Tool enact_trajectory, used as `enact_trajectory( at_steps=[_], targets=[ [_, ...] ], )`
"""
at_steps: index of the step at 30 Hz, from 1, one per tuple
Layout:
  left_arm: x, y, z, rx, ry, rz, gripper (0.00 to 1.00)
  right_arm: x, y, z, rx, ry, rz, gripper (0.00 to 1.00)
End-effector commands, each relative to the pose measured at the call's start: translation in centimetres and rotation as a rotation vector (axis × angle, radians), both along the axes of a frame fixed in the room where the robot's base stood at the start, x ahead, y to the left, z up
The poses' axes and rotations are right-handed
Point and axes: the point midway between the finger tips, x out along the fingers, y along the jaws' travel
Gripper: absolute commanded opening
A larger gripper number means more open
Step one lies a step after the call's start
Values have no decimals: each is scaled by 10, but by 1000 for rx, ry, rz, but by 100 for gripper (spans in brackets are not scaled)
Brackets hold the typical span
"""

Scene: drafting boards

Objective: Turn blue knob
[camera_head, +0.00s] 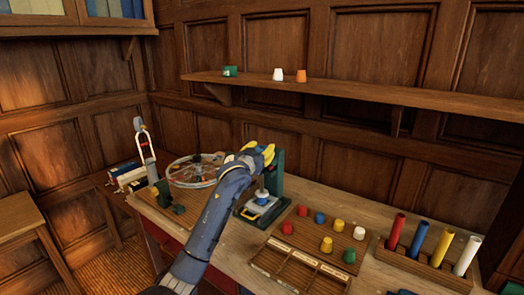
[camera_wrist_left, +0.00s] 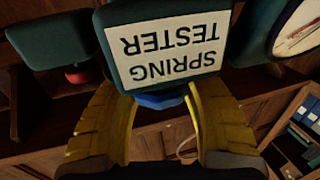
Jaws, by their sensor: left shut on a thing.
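The blue knob (camera_wrist_left: 160,100) shows as a small part below the "SPRING TESTER" sign (camera_wrist_left: 170,48) in the left wrist view. My left gripper (camera_wrist_left: 163,112) has its yellow fingers on either side of the knob, shut on it. In the head view my left gripper (camera_head: 264,154) is at the upper part of the green spring tester (camera_head: 275,180). The knob is hidden there behind the gripper. My right gripper is not in view.
Right of the tester, a wooden board (camera_head: 316,242) holds several coloured cups, with a compartment tray (camera_head: 297,270) in front. Coloured cylinders stand in a rack (camera_head: 427,262) farther right. A spoked wheel (camera_head: 194,171) is left of my arm. A wall shelf (camera_head: 360,92) runs above.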

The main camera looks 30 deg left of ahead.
Motion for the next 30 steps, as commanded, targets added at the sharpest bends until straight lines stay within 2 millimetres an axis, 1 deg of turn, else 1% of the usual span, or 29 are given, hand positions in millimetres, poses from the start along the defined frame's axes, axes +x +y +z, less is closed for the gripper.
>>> enact_trajectory(
  at_steps=[1, 2, 9, 15, 30],
  targets=[
    [-1, 4, 10, 10, -15, -25, 15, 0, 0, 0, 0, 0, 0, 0],
    [-2, 4, 10, 9, -16, -44, 15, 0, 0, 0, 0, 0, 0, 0],
    [-2, 4, 12, 8, -17, -182, 15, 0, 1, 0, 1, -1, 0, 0],
    [-1, 4, 12, 9, -17, -265, 15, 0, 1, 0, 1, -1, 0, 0],
    [-1, 4, 13, 7, -18, -399, 15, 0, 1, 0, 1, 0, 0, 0]
  ],
)
